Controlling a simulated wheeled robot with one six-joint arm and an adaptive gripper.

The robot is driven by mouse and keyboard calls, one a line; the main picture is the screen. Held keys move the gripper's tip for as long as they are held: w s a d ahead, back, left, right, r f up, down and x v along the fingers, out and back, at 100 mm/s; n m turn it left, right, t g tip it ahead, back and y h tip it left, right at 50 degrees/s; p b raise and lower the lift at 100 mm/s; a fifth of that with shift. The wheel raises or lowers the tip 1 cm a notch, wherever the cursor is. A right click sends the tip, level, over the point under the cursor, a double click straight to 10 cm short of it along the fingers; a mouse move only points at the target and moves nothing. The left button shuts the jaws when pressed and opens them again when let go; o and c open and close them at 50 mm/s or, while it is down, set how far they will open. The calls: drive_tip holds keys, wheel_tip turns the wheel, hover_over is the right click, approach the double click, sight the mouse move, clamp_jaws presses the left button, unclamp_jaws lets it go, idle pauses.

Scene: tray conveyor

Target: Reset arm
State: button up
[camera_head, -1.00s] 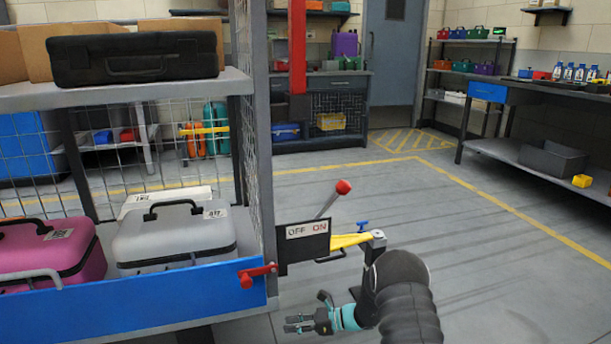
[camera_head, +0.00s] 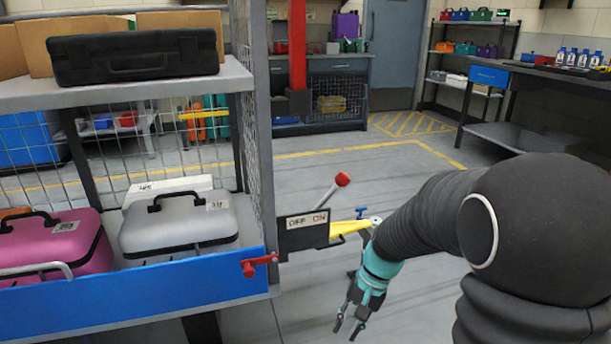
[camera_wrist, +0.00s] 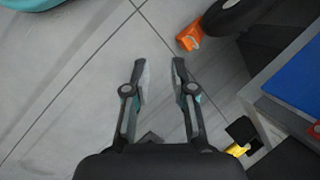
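My gripper (camera_head: 347,326) hangs from my dark arm in the lower middle of the head view, fingers pointing down at the grey floor. Its two fingers are apart with nothing between them. In the wrist view the gripper (camera_wrist: 160,68) is also open and empty above the floor tiles. To its left in the head view stands the rack with a blue front panel (camera_head: 120,308), clear of the fingers. The OFF/ON lever (camera_head: 341,181) with a red knob leans up to the right from its sign box (camera_head: 303,232).
The rack holds a pink case (camera_head: 45,250), a grey case (camera_head: 177,230) and a black case (camera_head: 138,57) on the upper shelf. A red handle (camera_head: 258,264) sticks out at its corner. Workbenches and shelves line the far walls. The floor between is open.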

drive_tip(key=s+d+r+n+t+h+p, duration=0.2)
drive_tip(key=s+d+r+t, duration=0.1)
drive_tip(key=s+r, duration=0.4)
drive_tip(key=s+d+r+n+t+h+p, duration=0.1)
drive_tip(key=s+d+r+t+h+p, duration=0.1)
drive_tip(key=s+r, duration=0.6)
wheel_tip(320, 180, up, 6)
drive_tip(key=shift+s+d+r+n+t+p, duration=0.2)
drive_tip(key=shift+d+n+t+p, duration=0.3)
drive_tip(key=shift+d+t, duration=0.5)
